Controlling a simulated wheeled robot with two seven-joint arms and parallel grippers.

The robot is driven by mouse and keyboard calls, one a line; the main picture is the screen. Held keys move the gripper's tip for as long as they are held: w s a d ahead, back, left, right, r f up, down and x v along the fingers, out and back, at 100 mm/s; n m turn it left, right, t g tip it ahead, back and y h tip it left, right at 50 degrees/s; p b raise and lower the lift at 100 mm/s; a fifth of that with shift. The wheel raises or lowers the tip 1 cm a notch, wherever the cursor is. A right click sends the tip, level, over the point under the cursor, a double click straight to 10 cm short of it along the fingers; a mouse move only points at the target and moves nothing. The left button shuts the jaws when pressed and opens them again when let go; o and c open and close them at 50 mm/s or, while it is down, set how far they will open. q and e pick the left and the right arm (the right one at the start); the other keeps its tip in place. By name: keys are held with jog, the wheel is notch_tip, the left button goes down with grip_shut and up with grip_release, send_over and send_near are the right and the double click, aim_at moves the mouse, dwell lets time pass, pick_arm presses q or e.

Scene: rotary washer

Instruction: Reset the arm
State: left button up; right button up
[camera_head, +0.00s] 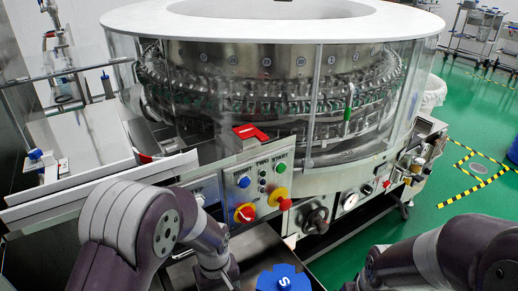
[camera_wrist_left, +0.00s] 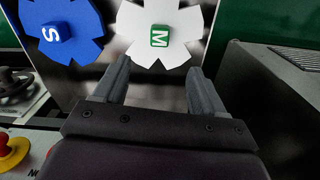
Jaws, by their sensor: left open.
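My left gripper (camera_wrist_left: 157,76) is open and empty in the left wrist view, its two dark fingers spread apart. A white notched disc with a green M block (camera_wrist_left: 159,34) appears beyond and between the fingertips. A blue notched disc with an S block (camera_wrist_left: 58,32) is at the upper left of that view. The blue disc also shows at the bottom edge of the head view (camera_head: 284,280). My left arm is bent at the lower left of the head view, with its fingers hidden. My right arm enters at the lower right, its gripper out of frame.
The round washer (camera_head: 270,90) with its clear guard stands ahead. Its control panel (camera_head: 258,187), with a red knob and red stop button, is close to my left arm. Green floor (camera_head: 470,150) with yellow-black tape is open on the right.

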pick_arm(q)
jog(key=s+a+r+m+t, duration=0.2)
jog(key=s+a+r+m, duration=0.45)
jog(key=s+r, duration=0.25)
notch_tip(320, 180, up, 21)
jog(key=p, duration=2.1)
jog(key=shift+a+r+n+g+p, duration=0.2)
jog(key=shift+a+n+g+p, duration=0.1)
jog(key=shift+n+p, duration=0.15)
